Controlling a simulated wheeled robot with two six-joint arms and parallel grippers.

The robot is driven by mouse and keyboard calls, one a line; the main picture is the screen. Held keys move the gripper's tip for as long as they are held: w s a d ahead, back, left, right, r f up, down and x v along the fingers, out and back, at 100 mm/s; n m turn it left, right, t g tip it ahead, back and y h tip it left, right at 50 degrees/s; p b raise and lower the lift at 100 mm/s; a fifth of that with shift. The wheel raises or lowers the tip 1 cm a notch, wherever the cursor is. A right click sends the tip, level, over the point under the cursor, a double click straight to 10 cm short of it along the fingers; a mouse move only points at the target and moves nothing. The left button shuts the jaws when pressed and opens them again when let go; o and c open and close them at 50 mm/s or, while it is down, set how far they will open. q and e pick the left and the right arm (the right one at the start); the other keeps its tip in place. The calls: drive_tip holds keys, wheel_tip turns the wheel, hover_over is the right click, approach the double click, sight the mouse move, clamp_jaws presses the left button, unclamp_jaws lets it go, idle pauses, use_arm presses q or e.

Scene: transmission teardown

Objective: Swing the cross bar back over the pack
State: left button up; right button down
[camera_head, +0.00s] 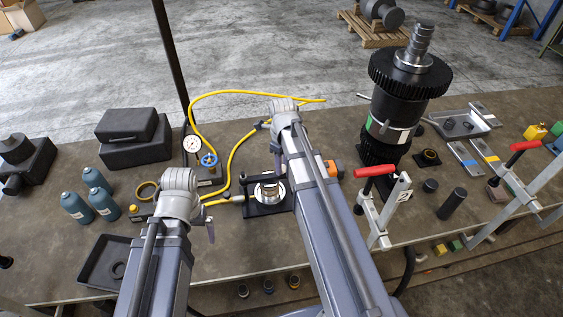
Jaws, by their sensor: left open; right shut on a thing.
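The pack (269,190) is a short stack with a bright metal ring, on a black press base (262,209) at the middle of the bench. My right gripper (277,158) is shut just behind and above it, on a thing mostly hidden by the gripper and arm. It looks like part of the dark cross bar, but its outline and angle cannot be made out. My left gripper (209,230) is open and empty to the left of the press base, with its fingers pointing right. My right forearm hides the right part of the press.
A yellow hose (246,93) loops behind the press and ends near a gauge (192,144). The geared transmission shaft (401,88) stands upright on the right. Red-handled clamps (377,171) stand at the front edge. Blue bottles (92,178) and a black tray (106,264) are left.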

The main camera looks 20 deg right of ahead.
drive_tip(key=shift+s, duration=0.15)
drive_tip(key=c, duration=0.5)
unclamp_jaws()
drive_tip(key=shift+r, duration=0.1)
wheel_tip(320, 180, up, 8)
drive_tip(key=p, duration=0.8)
drive_tip(key=shift+f, duration=0.2)
drive_tip(key=shift+a+f, duration=0.1)
drive_tip(key=shift+f, duration=0.05)
